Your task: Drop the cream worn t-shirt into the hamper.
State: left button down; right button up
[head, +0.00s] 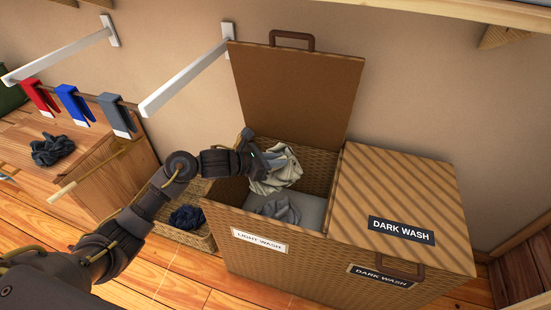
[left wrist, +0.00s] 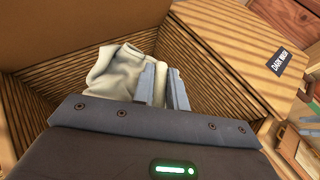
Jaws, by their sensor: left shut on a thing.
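The cream t-shirt (head: 277,170) hangs crumpled from my left gripper (head: 252,148), inside the mouth of the open light wash compartment. In the left wrist view the cream t-shirt (left wrist: 118,72) hangs at the fingers of my left gripper (left wrist: 165,85), with the wicker walls around it. The gripper is shut on the shirt. The hamper (head: 290,262) has two compartments; the light wash lid (head: 295,95) stands open against the wall, and the dark wash lid (head: 400,205) is closed. A grey crumpled cloth (head: 278,209) lies inside the light wash side. My right gripper is not in view.
A low basket (head: 198,236) with dark blue cloth (head: 187,217) stands left of the hamper. A wooden cabinet (head: 105,175) with a dark garment (head: 52,149) on top is farther left.

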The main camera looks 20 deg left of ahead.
pick_arm(q)
jog(key=c, duration=1.3)
grip_release()
jog(key=v, duration=1.1)
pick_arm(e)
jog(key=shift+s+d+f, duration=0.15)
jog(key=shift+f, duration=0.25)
